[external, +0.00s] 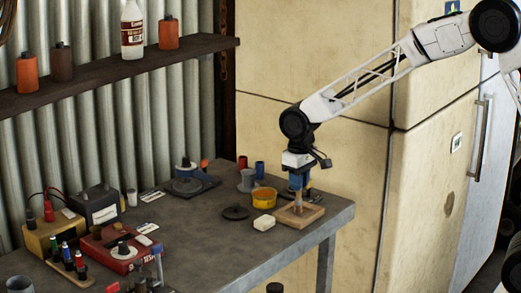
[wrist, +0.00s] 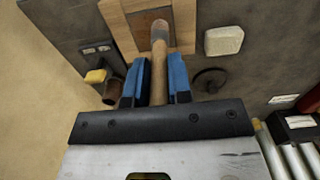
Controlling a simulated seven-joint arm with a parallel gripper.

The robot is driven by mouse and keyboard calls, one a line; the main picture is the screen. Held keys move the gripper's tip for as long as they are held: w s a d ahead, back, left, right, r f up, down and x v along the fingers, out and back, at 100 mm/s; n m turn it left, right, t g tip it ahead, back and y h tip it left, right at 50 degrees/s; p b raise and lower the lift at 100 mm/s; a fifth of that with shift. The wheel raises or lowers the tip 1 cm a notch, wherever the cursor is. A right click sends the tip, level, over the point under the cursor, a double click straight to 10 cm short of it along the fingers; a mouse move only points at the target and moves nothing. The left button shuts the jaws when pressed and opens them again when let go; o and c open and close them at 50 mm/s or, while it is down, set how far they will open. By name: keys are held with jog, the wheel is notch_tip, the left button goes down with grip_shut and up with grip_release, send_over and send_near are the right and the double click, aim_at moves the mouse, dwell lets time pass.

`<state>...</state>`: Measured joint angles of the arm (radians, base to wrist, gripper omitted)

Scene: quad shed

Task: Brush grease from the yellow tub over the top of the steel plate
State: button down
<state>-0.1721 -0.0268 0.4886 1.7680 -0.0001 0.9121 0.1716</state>
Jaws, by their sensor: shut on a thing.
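My gripper (external: 298,191) (wrist: 159,85) points down, its blue fingers shut on the wooden handle of a brush (wrist: 159,50). The brush's grey ferrule reaches over the brownish steel plate (wrist: 146,17), which lies in a wooden frame (external: 316,218) (wrist: 116,18) near the table's right end. In the external view the brush end is low over the plate; I cannot tell whether the bristles touch. The yellow tub (external: 264,199) stands open just left of and behind the frame. I cannot make it out surely in the wrist view.
A pale block (external: 264,222) (wrist: 223,41) lies beside the frame, and a dark round lid (external: 236,212) (wrist: 210,80) lies left of the tub. A grey cup (external: 247,180) stands behind.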

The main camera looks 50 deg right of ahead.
jog(key=shift+d, duration=2.2)
jog(key=shift+a+f, duration=0.1)
jog(key=shift+a, duration=3.3)
jog(key=shift+w, duration=0.4)
jog(key=shift+w+d, duration=0.3)
jog(key=shift+d, duration=3.1)
jog(key=shift+a, duration=3.45)
notch_tip(320, 180, up, 8)
jog(key=shift+s+d, duration=0.1)
jog(key=shift+s, duration=0.6)
